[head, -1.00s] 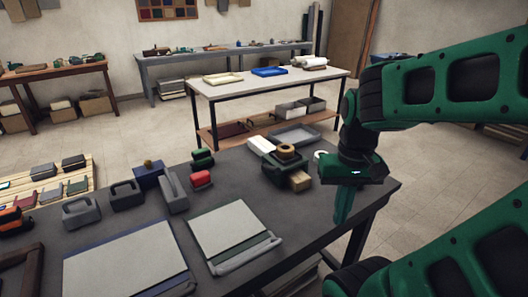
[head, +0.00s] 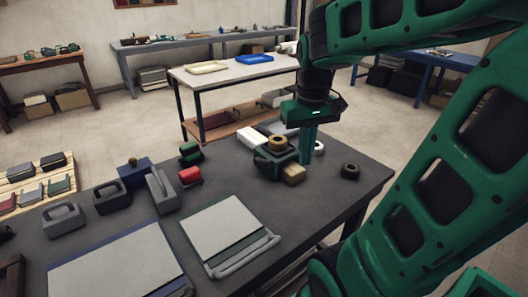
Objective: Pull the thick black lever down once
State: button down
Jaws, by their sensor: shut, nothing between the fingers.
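My gripper (head: 307,155) points down at the right part of the dark workbench (head: 300,215), its green fingers shut with nothing between them. The fingers stand in front of or beside a dark green device (head: 266,163) with a tan roll (head: 277,143) on it; I cannot tell whether they touch it. A light brown block (head: 293,174) sits at the device's front. I cannot make out a thick black lever for certain in the head view; part of the area behind my gripper and arm is hidden.
A black ring-shaped roll (head: 350,170) lies to the right of my gripper. A red-topped block (head: 190,176), a grey tool (head: 161,190) and a grey-covered board (head: 222,228) lie to the left. A white-topped table (head: 220,76) stands behind.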

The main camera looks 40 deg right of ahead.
jog(key=w+r+n, duration=0.2)
jog(key=w, duration=0.6)
jog(key=w+r+n+t, duration=0.1)
jog(key=w+r+n, duration=0.1)
jog(key=w, duration=0.7)
jog(key=shift+w+a+r, duration=0.25)
jog(key=shift+r, duration=0.1)
send_over(267, 160)
jog(key=a, duration=0.1)
jog(key=f, duration=0.9)
jog(key=shift+w+a+f, duration=0.2)
jog(key=shift+w+f, duration=0.1)
jog(key=shift+f, duration=0.1)
jog(key=f, duration=0.2)
jog(key=s+f, duration=0.1)
jog(key=shift+d, duration=0.35)
jog(key=shift+s+d+f, duration=0.1)
jog(key=shift+s+f, duration=0.1)
jog(key=shift+f, duration=0.2)
